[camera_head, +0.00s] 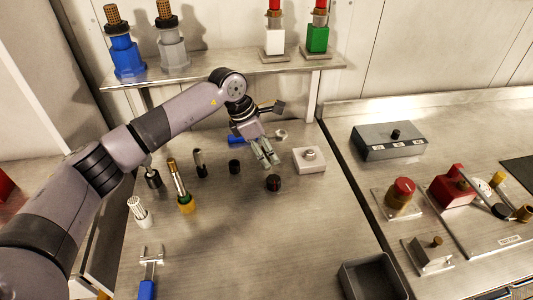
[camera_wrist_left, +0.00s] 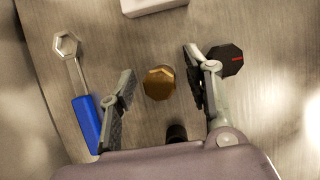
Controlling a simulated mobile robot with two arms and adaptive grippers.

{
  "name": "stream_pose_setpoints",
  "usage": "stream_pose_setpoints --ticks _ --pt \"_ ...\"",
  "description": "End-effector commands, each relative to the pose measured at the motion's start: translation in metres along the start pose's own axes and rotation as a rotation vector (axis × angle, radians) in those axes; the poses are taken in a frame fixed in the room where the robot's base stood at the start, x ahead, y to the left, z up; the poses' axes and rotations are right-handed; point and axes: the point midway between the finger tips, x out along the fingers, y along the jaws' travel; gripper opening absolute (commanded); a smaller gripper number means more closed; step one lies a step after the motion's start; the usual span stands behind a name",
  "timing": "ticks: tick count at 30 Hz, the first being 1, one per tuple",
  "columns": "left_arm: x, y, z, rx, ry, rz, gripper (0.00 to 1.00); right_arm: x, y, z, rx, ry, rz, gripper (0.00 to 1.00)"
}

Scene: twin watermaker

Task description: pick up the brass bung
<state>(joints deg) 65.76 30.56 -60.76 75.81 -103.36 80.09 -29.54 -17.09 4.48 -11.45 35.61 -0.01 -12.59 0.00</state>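The brass bung (camera_wrist_left: 158,83) is a gold, many-sided piece seen from above in the left wrist view. It appears between the two spread fingers of my left gripper (camera_wrist_left: 160,72), with a gap on each side. In the head view my left gripper (camera_head: 268,158) points down over the middle of the bench, and I cannot make out the bung there; the fingers seem to hide it. The left gripper is open and empty. How high the fingertips are above the bung is hard to tell. My right gripper is not in view.
A black cap with a red mark (camera_wrist_left: 228,60) sits close by the right finger. A blue-handled ring spanner (camera_wrist_left: 85,115) lies left, a white block (camera_head: 309,160) beyond. A small black cylinder (camera_head: 234,166) stands near. The bench front is mostly clear; a grey bin (camera_head: 372,268) stands right.

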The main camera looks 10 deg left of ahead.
Motion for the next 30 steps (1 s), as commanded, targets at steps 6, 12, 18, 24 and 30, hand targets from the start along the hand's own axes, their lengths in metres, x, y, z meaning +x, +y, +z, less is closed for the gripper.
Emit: stream_pose_setpoints --ticks 6,12,18,24,30 --pt "-0.0005 0.0001 0.0001 0.0 0.0 0.0 0.29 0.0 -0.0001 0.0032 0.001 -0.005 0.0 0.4" --pt "-0.0006 0.0001 0.0001 0.0 0.0 0.0 0.16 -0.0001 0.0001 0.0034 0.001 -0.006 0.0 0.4" --pt "-0.0007 0.0002 0.0001 0.0 0.0 0.001 0.03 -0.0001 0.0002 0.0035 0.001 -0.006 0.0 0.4" --pt "-0.0009 0.0002 0.0002 0.0 -0.001 0.001 0.0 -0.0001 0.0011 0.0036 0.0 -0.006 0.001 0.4" --pt "-0.0038 0.0005 0.0017 0.0 -0.001 0.001 0.0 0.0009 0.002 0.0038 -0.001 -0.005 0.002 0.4"
